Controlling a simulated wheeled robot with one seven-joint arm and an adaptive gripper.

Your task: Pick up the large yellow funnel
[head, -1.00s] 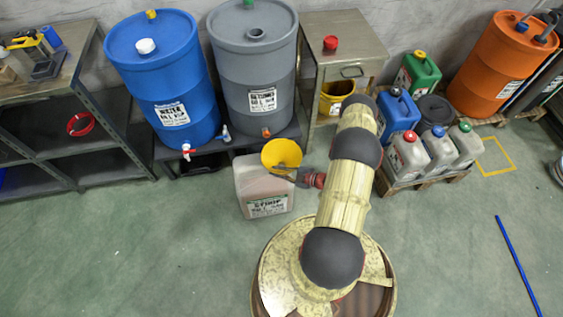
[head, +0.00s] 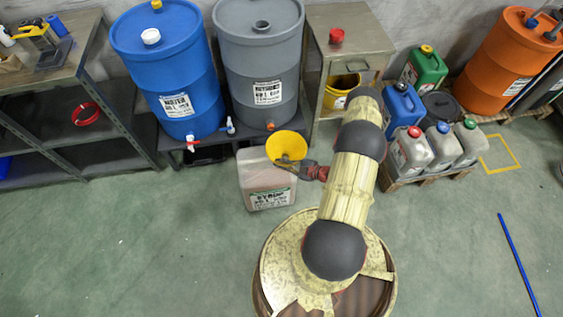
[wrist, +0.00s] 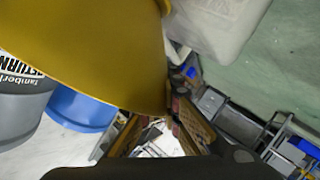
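The large yellow funnel (head: 287,145) is at the top right corner of a pale, translucent jerrycan (head: 258,172) labelled SYRUP. In the head view its wide mouth faces up, and its lower end is hidden. In the wrist view the funnel (wrist: 95,45) fills the upper left, very close to the camera. My gripper (head: 286,165) is at the funnel's near right side. In the wrist view two fingers of my gripper (wrist: 165,118) stand apart with a gap between them, beside the funnel's lower edge. I cannot tell whether they touch it.
Behind stand a blue drum (head: 172,75) and a grey drum (head: 262,70) with taps. A metal cabinet (head: 352,38) holds a yellow bucket (head: 337,95). Several jerrycans stand on a pallet (head: 428,174) at right. A blue pole (head: 518,262) lies on the open green floor.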

